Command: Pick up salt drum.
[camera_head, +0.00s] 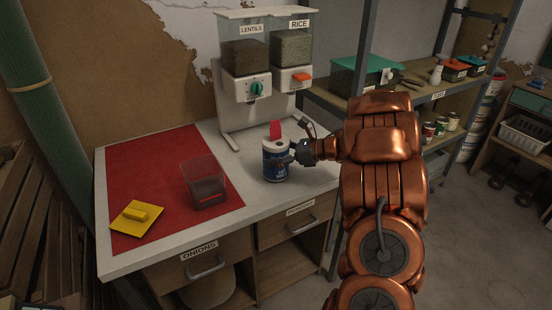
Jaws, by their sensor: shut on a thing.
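The salt drum (275,163) is a blue cylinder with a white top and a red tab standing up from it. It is upright at the right part of the white counter, in front of the dispenser. My gripper (291,151), at the end of the copper arm, is shut on the drum's right side near its top. The far finger is partly hidden by the drum. I cannot tell whether the drum's base touches the counter.
A dispenser (232,92) labelled lentils and rice stands behind the drum. A shelf (440,92) with boxes and cans stands at the right.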

